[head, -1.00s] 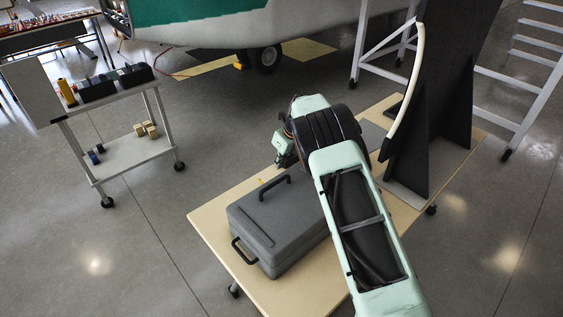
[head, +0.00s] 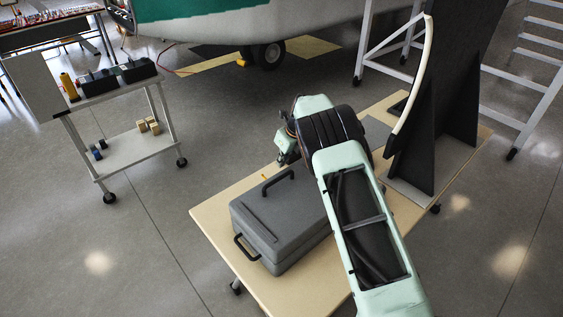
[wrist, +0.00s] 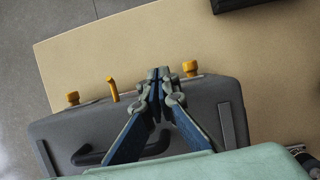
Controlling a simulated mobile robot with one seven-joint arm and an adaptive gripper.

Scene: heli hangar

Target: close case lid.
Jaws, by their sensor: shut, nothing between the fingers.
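The grey case (head: 270,240) stands on the wooden table, left of my arm. Its lid (head: 285,205) lies flat on the lower part and looks shut, with a black handle on top. Another black handle is on its near left end. In the wrist view the case lid (wrist: 228,100) lies under my gripper, with yellow fittings (wrist: 190,68) along one edge. My gripper (wrist: 160,76) has its fingertips together and empty, over that edge. I cannot tell whether they touch the case. In the head view my arm hides the fingers and part of the case.
The wooden table (head: 308,294) has bare room around the case. A dark upright panel (head: 425,150) on supports stands at the table's far right. A white cart (head: 135,152) with boxes stands to the left, and white ladders rise behind.

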